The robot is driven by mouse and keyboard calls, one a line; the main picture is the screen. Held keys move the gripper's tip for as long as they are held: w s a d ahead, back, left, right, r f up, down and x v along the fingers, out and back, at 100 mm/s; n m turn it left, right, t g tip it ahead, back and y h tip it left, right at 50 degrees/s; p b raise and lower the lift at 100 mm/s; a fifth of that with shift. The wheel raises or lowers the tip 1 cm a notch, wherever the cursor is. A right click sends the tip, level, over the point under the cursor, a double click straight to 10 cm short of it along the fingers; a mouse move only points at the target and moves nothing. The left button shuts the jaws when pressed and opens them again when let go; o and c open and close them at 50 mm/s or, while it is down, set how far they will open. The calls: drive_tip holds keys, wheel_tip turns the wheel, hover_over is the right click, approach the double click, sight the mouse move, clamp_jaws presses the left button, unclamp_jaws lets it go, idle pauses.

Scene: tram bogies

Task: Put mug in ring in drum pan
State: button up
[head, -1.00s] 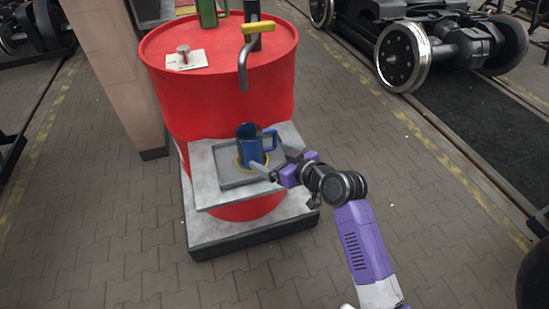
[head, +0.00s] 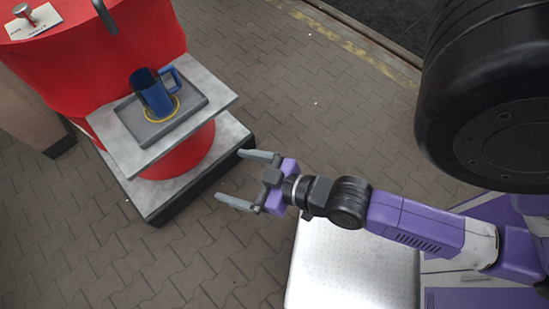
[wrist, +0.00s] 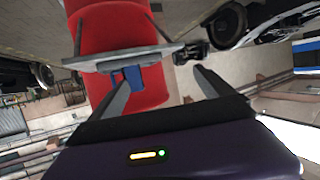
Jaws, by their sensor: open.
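A blue mug (head: 155,93) with a dark inside stands upright in the grey drum pan (head: 195,103), its handle to the right. A yellow ring (head: 163,117) shows around the mug's base; its far side is hidden by the mug. My gripper (head: 233,178) is open and empty, to the lower right of the pan and clear of it. In the wrist view the mug (wrist: 133,78) shows ahead between the open fingers, against the red drum.
The pan rests on a grey shelf (head: 130,148) in front of the red drum (head: 150,30). A grey plinth with a dark base (head: 215,160) stands below. A spigot (head: 105,15) hangs above left. Paved floor (head: 290,95) is free between drum and arm.

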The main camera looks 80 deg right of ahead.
drive_tip(key=s+a+r+n+t+y, duration=0.1)
drive_tip(key=s+a+r+n+y, duration=0.1)
drive_tip(key=s+a+r, duration=0.3)
drive_tip(key=r+v, duration=0.1)
drive_tip(key=v, duration=0.3)
drive_tip(key=shift+s+r, duration=0.1)
drive_tip(key=shift+s, duration=0.05)
idle(1.6)
